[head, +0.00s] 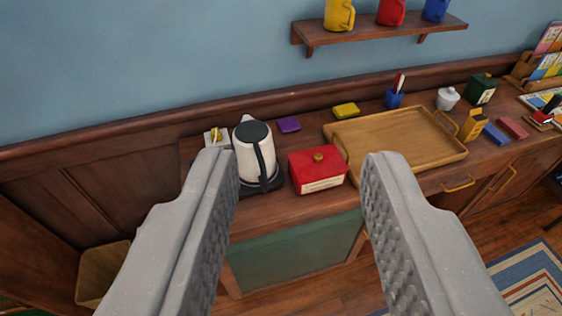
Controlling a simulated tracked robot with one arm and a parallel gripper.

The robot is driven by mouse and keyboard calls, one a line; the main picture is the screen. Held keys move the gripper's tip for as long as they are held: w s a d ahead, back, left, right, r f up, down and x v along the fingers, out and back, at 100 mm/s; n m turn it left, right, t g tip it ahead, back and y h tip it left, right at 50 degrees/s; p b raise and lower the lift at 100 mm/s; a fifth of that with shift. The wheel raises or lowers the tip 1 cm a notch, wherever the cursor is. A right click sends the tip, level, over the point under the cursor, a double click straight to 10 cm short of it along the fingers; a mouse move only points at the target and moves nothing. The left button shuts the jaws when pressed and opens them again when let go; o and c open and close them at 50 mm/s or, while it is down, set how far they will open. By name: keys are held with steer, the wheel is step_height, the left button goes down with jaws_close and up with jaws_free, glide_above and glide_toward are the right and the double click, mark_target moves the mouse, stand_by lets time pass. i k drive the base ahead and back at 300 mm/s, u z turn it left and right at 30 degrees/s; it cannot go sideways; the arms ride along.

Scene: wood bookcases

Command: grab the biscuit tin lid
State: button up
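A red tin (319,179) with a cream label stands on the wooden counter, just right of the kettle. Its red lid (308,159) is on top and carries a round gold knob (318,157). The label is too small to read, but this looks like the biscuit tin. My gripper (298,160) is open and empty, with one grey finger on each side of the picture. The tin shows between the fingers, beyond them, and neither finger appears to touch it.
A white and black kettle (256,158) stands close to the tin's left. A wooden tray (396,138) lies close on its right. Purple (288,125) and yellow (346,111) packets lie behind. A shelf with mugs (380,30) hangs above. A bin (102,272) stands lower left.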

mark_target(313, 163)
steer(key=u, duration=2.75)
steer(key=k, duration=0.85)
steer(key=z, duration=1.7)
steer(key=i, duration=1)
steer(key=u, duration=0.05)
